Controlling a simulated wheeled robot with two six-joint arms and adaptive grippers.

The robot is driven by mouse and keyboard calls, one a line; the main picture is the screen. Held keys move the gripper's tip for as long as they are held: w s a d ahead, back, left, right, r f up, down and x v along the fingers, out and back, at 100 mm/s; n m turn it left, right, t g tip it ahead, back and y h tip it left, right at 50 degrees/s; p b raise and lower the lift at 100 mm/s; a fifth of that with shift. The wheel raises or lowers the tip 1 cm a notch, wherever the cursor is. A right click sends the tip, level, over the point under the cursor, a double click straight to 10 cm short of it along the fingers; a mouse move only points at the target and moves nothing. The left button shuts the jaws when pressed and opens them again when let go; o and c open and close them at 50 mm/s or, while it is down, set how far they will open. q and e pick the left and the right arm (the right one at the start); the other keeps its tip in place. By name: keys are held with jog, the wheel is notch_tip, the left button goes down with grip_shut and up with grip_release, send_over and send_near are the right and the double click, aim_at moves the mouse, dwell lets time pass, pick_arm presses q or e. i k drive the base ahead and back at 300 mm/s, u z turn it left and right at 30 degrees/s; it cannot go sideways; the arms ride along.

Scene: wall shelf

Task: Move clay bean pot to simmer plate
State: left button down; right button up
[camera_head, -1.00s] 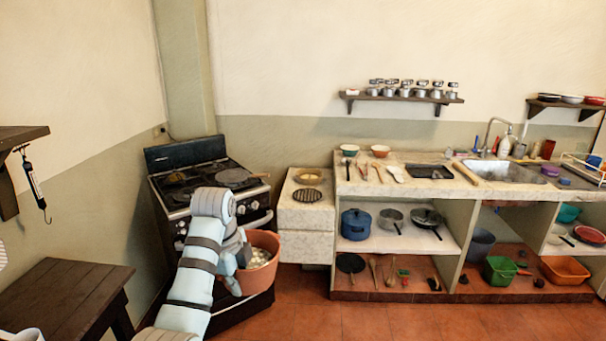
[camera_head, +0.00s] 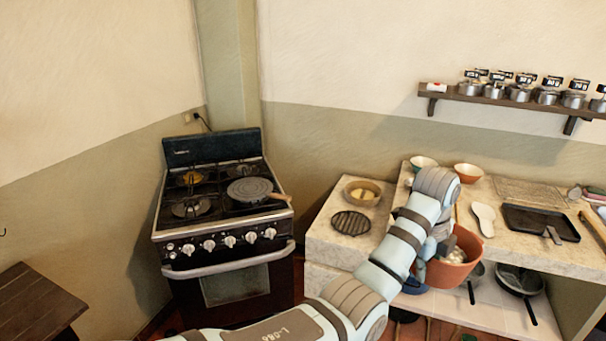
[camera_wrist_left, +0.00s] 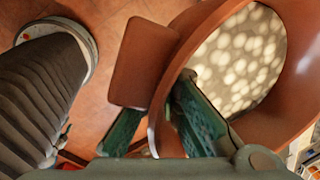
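The clay bean pot (camera_head: 455,270), reddish-brown with pale beans inside, hangs in the air in front of the stone counter. My left gripper (camera_head: 432,252) is at its left side, partly hidden by my arm. In the left wrist view, one green finger is inside the rim and the other outside, and the gripper (camera_wrist_left: 160,105) is shut on the wall of the pot (camera_wrist_left: 285,120). A flat round grey plate with a wooden handle, which looks like the simmer plate (camera_head: 248,189), lies on the stove, left of the pot. My right gripper is not in view.
The black stove (camera_head: 225,270) stands in the corner. The pale stone block (camera_head: 325,230) beside it holds a dark round grate (camera_head: 351,222) and a yellowish bowl (camera_head: 362,193). Bowls, a spoon rest and a black griddle (camera_head: 540,222) are on the counter. A dark wooden table (camera_head: 35,310) is at lower left.

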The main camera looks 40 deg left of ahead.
aim_at(250, 187)
jog(key=u, duration=0.15)
jog(key=i, duration=1.45)
jog(key=u, duration=1.35)
jog(key=i, duration=0.9)
jog(key=u, duration=1.05)
jog(key=i, duration=0.25)
jog(key=z, duration=0.4)
